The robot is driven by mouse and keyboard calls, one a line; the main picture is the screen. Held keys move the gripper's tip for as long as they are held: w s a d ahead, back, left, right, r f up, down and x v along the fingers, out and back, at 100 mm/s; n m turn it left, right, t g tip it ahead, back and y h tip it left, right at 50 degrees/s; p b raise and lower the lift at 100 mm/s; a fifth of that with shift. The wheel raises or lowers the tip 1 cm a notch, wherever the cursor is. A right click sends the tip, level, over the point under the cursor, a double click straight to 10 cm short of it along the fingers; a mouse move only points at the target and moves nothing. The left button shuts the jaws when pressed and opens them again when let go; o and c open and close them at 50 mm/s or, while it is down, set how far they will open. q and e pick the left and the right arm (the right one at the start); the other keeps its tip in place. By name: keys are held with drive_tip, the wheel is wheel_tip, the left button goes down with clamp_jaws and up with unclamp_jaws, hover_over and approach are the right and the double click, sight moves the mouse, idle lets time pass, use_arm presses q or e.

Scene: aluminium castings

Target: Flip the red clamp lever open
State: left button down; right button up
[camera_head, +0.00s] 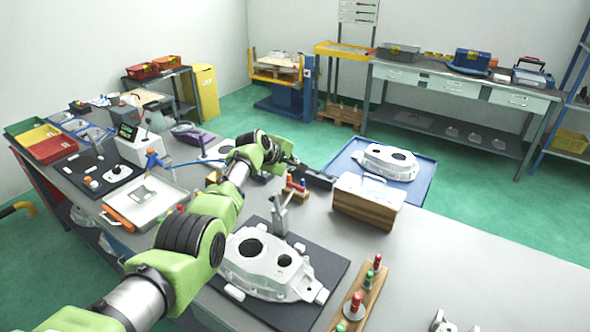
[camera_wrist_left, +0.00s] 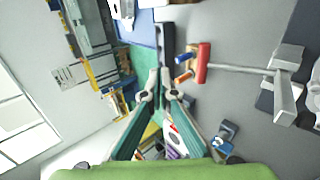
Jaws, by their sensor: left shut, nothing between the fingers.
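The clamp (camera_head: 280,215) stands at the back edge of the white casting (camera_head: 262,262) on a black mat (camera_head: 325,262). Its metal arm rises to a red lever handle (camera_head: 290,183), which is small in the head view. In the left wrist view the red handle (camera_wrist_left: 203,62) sits at the end of a long grey bar, right of my fingers. My left gripper (camera_head: 322,178) is shut and empty, just beyond and to the right of the handle. Its closed fingers (camera_wrist_left: 161,78) show in the wrist view, apart from the handle. My right gripper is not in view.
A small wooden block with coloured pegs (camera_head: 299,192) stands close to the handle. A white-topped wooden box (camera_head: 366,203) and a blue tray (camera_head: 418,185) with another casting (camera_head: 385,160) are to the right. A wooden peg rack (camera_head: 362,298) is in front.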

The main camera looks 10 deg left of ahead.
use_arm(q)
wheel_tip(320, 180, up, 9)
drive_tip(key=b, duration=0.2)
drive_tip(key=shift+f, duration=0.2)
drive_tip(key=shift+s+a+f, duration=0.1)
